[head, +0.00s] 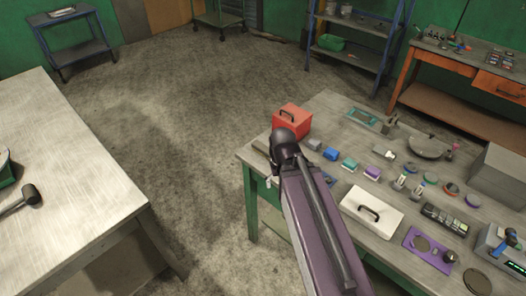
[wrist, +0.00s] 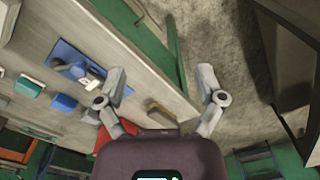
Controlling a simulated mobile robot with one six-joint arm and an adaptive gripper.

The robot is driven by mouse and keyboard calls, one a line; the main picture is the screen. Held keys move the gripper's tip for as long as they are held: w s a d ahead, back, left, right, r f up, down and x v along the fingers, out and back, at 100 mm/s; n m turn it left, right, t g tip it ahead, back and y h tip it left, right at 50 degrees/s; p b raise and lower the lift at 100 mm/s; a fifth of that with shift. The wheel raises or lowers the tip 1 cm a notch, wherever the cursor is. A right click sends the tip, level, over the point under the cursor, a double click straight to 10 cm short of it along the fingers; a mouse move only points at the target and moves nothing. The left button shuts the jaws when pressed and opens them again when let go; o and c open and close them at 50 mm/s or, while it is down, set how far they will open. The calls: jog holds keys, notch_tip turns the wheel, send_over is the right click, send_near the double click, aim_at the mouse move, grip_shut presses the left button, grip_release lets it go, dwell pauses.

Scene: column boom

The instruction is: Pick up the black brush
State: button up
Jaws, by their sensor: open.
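My gripper (wrist: 162,84) is open and empty in the wrist view, its two grey fingers spread wide over the left edge of the workbench. A small dark, elongated thing (wrist: 163,112) lies near that edge and shows between the fingers. It may be the black brush, but its shape is not clear. In the head view, a dark piece (head: 261,147) shows at the bench's left edge beside my arm's wrist, perhaps the same thing. My own arm hides most of the gripper in the head view.
A red box (head: 291,121) stands at the bench's far left corner. The workbench (head: 330,112) also bears a white case (head: 372,211), a blue block (head: 331,154) and several small parts. A pale table (head: 70,135) with a mallet (head: 22,198) stands left. Open floor lies between.

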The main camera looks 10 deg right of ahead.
jog(key=shift+o, duration=0.4)
jog(key=n, duration=0.7)
send_over(263, 147)
jog(key=shift+w+d+r, duration=0.1)
jog(key=shift+w+r, duration=0.1)
jog(key=shift+w, duration=0.05)
jog(key=shift+f, duration=0.2)
notch_tip(263, 147, down, 8)
jog(key=b, duration=0.8)
jog(key=shift+f, duration=0.15)
jog(key=f+b, duration=0.3)
jog(key=shift+s+f+b, duration=0.1)
jog(key=shift+s+b, duration=0.2)
jog(key=shift+f+b, duration=0.95)
